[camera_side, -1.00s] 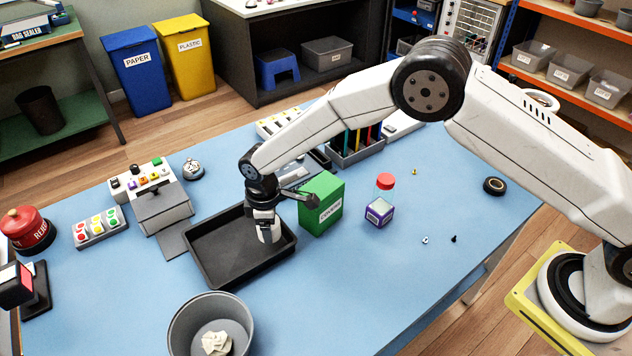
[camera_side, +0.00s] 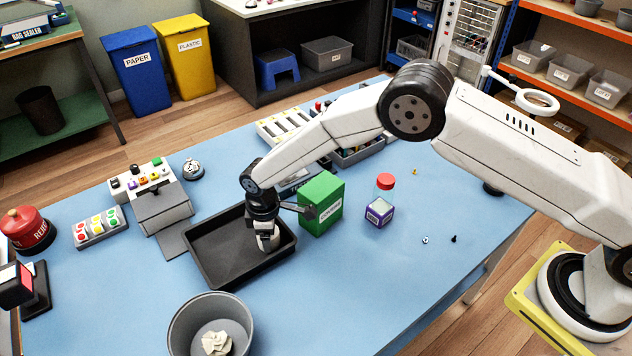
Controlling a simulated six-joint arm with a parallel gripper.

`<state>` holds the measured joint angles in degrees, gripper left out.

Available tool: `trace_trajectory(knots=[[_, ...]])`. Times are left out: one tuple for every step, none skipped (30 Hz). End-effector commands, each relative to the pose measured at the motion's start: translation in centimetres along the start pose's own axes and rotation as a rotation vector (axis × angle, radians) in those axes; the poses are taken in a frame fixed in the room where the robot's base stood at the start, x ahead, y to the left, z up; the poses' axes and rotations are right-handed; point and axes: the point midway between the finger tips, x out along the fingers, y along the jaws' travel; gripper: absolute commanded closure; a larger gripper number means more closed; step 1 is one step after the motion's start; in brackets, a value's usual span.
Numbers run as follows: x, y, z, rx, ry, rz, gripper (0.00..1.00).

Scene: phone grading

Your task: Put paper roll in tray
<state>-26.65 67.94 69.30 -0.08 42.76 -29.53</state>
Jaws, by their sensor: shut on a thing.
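The black tray (camera_side: 212,272) lies on the blue table, left of the green box. My gripper (camera_side: 267,243) points down inside the right part of the tray. It is shut on a small white thing that looks like the paper roll (camera_side: 268,240). The gripper covers much of the roll, and I cannot tell whether the roll touches the tray floor. The rest of the tray is empty.
The green box (camera_side: 322,204) stands close to the tray's right side. A red-capped jar (camera_side: 381,205) is farther right. A grey bin with crumpled paper (camera_side: 210,325) is in front. A device with coloured buttons (camera_side: 160,200) stands at left.

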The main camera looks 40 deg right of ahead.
Motion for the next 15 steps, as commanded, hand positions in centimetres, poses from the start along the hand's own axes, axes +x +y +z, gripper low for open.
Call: trace_trajectory(knots=[[0.12, 0.00, 0.00, 0.000, 0.000, 0.000, 0.95], [0.19, 0.00, 0.00, 0.000, 0.000, 0.000, 0.95], [0.25, 0.00, 0.00, 0.000, 0.000, 0.000, 0.23], [0.22, 0.00, 0.00, 0.000, 0.000, 0.000, 0.13], [0.22, 0.00, 0.00, 0.000, 0.000, 0.000, 0.04], [0.21, 0.00, 0.00, 0.000, 0.000, 0.000, 0.00], [0.21, 0.00, 0.00, 0.000, 0.000, 0.000, 0.00], [0.21, 0.00, 0.00, 0.000, 0.000, 0.000, 0.00], [0.21, 0.00, 0.00, 0.000, 0.000, 0.000, 0.00], [0.20, 0.00, 0.00, 0.000, 0.000, 0.000, 0.00], [0.20, 0.00, 0.00, 0.000, 0.000, 0.000, 0.00], [0.19, -0.01, 0.00, 0.000, 0.000, 0.000, 0.00], [0.17, -0.01, 0.00, 0.000, 0.000, 0.000, 0.00], [0.14, 0.00, 0.00, 0.000, 0.000, 0.000, 0.00], [0.07, 0.00, 0.00, 0.000, 0.000, 0.000, 0.00]])
